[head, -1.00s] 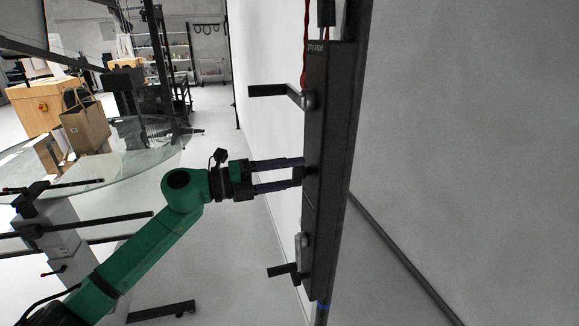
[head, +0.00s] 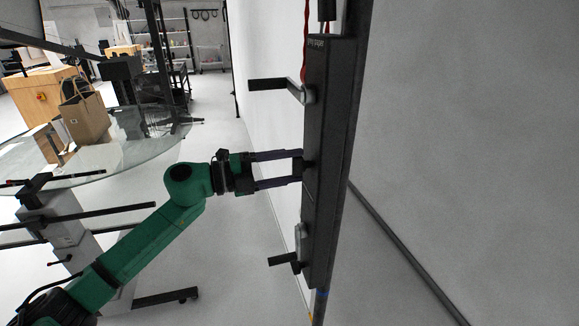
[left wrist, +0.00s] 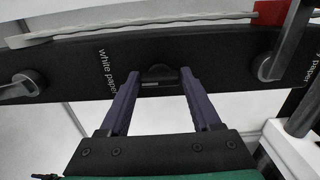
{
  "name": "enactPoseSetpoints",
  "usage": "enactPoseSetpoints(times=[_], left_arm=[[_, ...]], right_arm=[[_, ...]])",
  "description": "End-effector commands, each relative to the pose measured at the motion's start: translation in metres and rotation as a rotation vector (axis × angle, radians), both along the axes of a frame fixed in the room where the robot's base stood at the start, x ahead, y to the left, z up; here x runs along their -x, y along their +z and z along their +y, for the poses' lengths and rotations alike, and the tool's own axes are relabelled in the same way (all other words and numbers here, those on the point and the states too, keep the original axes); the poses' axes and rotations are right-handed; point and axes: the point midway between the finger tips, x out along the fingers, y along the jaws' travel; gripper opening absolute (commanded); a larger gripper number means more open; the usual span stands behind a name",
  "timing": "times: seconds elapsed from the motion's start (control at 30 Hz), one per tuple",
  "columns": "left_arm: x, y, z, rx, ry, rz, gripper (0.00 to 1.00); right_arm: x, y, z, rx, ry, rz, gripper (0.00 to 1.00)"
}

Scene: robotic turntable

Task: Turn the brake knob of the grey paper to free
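A long black panel (head: 324,120) stands upright in the head view, with small "grey paper" lettering at its top. A small black knob (left wrist: 159,75) sits on it, between the "white paper" label and a crank lever in the left wrist view. My left gripper (head: 300,168) reaches the panel's middle from the left. Its two dark fingers are apart, with their tips at either side of the knob (left wrist: 159,84); I cannot tell if they touch it. My right gripper is not in view.
An upper crank lever (head: 281,86) and a lower crank lever (head: 284,260) stick out of the panel, above and below my left gripper. Red cables (head: 304,50) run at the top. A glass table (head: 125,152) with a paper bag (head: 85,118) stands at the left.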

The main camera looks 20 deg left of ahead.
Motion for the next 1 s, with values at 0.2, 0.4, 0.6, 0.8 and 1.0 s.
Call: enactPoseSetpoints(times=[0.2,0.4,0.6,0.8,1.0], left_arm=[[0.0,0.0,0.0,-0.001,0.0,-0.002,0.9],[0.001,-0.002,0.002,-0.002,0.001,-0.002,0.9],[0.018,-0.01,0.03,-0.008,0.002,-0.001,0.9],[0.048,-0.014,0.076,-0.01,0.001,0.001,0.9],[0.069,-0.008,0.11,-0.001,0.0,0.0,0.9]], right_arm=[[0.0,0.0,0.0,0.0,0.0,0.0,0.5],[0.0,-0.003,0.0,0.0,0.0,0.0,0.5],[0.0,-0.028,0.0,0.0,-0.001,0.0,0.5],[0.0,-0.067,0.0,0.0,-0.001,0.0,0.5],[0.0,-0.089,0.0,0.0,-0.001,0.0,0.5]])
